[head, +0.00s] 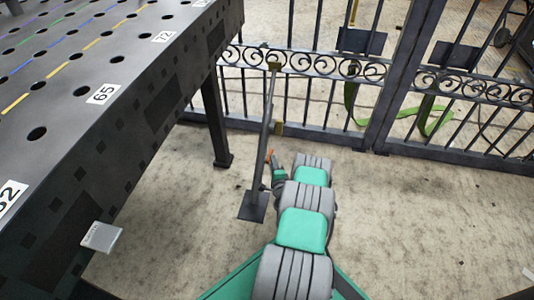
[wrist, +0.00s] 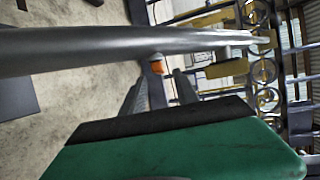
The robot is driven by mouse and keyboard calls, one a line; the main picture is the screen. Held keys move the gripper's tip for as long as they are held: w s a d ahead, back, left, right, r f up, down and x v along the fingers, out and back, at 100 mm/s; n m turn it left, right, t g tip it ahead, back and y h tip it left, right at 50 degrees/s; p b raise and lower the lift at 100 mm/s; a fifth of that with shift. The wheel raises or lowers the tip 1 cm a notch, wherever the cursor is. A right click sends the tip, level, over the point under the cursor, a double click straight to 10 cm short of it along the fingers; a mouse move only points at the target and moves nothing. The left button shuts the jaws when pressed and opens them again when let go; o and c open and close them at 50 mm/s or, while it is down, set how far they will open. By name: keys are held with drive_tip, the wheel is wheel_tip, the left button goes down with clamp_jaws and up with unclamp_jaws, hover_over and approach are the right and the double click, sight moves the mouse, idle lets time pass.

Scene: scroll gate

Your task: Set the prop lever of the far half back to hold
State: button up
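A grey prop (head: 264,128) slants from the scroll band of the left gate half (head: 300,65) down to a square foot plate (head: 252,207) on the floor. A small orange-tipped lever (head: 269,155) sits beside the prop's lower part. In the wrist view the prop's tube (wrist: 90,48) crosses the top, and the lever's orange tip (wrist: 157,67) hangs just below it. My gripper (head: 275,168) is close beside the prop at the lever. In the wrist view my gripper (wrist: 160,88) looks open, with the orange tip seen between its fingertips. I cannot tell whether they touch it.
A dark perforated table (head: 130,75) fills the left, its leg (head: 214,120) near the prop. The right gate half (head: 470,90) stands beyond a post. A green strap (head: 425,115) hangs there. The concrete floor right of my arm is clear.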

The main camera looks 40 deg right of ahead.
sight(270, 153)
drive_tip(key=b+x, duration=0.3)
drive_tip(key=x, duration=0.4)
drive_tip(key=shift+f, duration=0.1)
drive_tip(key=shift+w+d, duration=0.1)
drive_tip(key=shift+c, duration=0.5)
clamp_jaws()
idle(0.5)
